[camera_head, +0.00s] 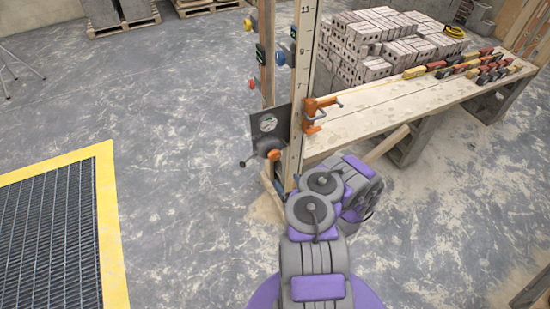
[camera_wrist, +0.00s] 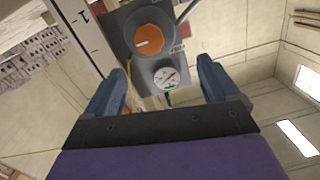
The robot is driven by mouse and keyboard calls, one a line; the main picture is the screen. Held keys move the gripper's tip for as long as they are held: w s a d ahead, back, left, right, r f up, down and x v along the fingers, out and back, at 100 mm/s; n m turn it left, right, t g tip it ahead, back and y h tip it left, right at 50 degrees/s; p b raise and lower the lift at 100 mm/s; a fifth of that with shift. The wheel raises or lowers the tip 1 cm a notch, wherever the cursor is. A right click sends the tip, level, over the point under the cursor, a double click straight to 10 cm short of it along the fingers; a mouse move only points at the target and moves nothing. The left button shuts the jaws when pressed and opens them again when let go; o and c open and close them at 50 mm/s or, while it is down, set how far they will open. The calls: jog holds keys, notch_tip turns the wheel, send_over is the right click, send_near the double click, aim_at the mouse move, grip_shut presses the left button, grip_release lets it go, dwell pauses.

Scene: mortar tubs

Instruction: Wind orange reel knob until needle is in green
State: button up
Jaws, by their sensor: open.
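The orange reel knob (camera_head: 274,155) sits on a grey reel below the round gauge (camera_head: 268,123), on a dark plate fixed to an upright wooden post. In the wrist view, the knob (camera_wrist: 148,41) is a round orange disc with a pale mark, and the white gauge (camera_wrist: 166,77) shows a green patch at its lower edge. The needle is thin; it looks slanted across the dial, apart from the green patch. My gripper (camera_wrist: 159,66) is open and empty, its blue fingers either side of the gauge in the picture, apart from the knob.
An orange clamp (camera_head: 318,112) grips the measuring post (camera_head: 297,85) beside the plate. A plank bench (camera_head: 390,108) stands to the right, with bricks (camera_head: 380,40) behind it. A yellow-edged grate (camera_head: 112,225) lies at left. Floor between grate and post is clear.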

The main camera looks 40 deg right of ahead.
jog(key=s+d+f, duration=0.1)
jog(key=s+d, duration=0.1)
jog(key=s, duration=0.1)
jog(key=b, duration=0.3)
send_near(276, 158)
jog(key=shift+m+t+h, duration=0.3)
jog(key=b+x, duration=0.2)
jog(key=x, duration=0.2)
jog(key=b+x, duration=0.2)
jog(key=x, duration=0.2)
jog(key=shift+w+a+f, duration=0.1)
jog(key=shift+w+f, duration=0.1)
jog(key=shift+w, duration=0.2)
jog(key=shift+w+r, duration=0.1)
jog(key=shift+w, duration=0.4)
jog(key=shift+c, duration=0.5)
jog(key=c, duration=1)
jog(key=shift+o, duration=0.2)
